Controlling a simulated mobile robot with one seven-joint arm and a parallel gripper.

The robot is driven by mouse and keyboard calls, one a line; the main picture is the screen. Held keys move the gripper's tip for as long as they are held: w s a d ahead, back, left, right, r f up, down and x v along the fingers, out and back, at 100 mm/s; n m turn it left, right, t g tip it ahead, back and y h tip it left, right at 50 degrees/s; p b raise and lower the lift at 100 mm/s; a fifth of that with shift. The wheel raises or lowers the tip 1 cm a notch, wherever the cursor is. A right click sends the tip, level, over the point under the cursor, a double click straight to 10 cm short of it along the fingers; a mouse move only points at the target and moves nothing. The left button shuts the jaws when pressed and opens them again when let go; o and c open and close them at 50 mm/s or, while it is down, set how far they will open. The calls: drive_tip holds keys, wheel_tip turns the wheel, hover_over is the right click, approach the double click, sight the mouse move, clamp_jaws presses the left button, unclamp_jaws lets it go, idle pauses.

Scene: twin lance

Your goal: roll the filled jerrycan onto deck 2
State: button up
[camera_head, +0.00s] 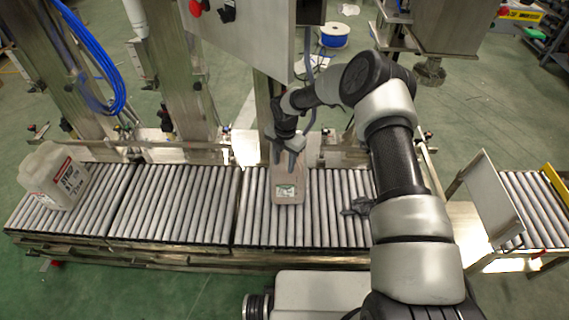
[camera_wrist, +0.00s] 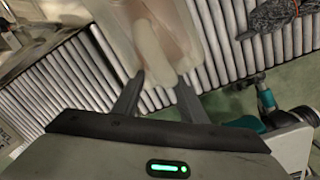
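A pale, translucent jerrycan (camera_head: 289,190) with a small green-and-white label lies on the rollers of the right-hand conveyor deck (camera_head: 335,220). My gripper (camera_head: 285,158) is over its rear end. In the wrist view my gripper (camera_wrist: 161,80) has its two fingers apart around the handle end of this jerrycan (camera_wrist: 188,25). Whether they touch it is unclear. A second whitish jerrycan (camera_head: 48,174), labelled SYRUP, is on the left deck (camera_head: 110,205). The middle deck (camera_head: 170,205) is empty. I cannot read a number on any deck, or tell the fill levels.
A dark grey crumpled cloth or glove (camera_head: 358,206) lies on the rollers right of the near jerrycan; it also shows in the wrist view (camera_wrist: 268,17). A metal plate (camera_head: 492,198) stands by a separate roller section (camera_head: 535,210) at right. Metal posts and a cabinet rise behind the decks.

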drive_tip(key=shift+s+d+f, duration=0.35)
drive_tip(key=shift+s+f, duration=0.25)
drive_tip(key=shift+s, duration=0.05)
wheel_tip(320, 180, up, 19)
drive_tip(key=p, duration=0.3)
drive_tip(key=shift+w+d+f, duration=0.15)
drive_tip(key=shift+w+f, duration=0.05)
drive_tip(key=shift+w, duration=0.1)
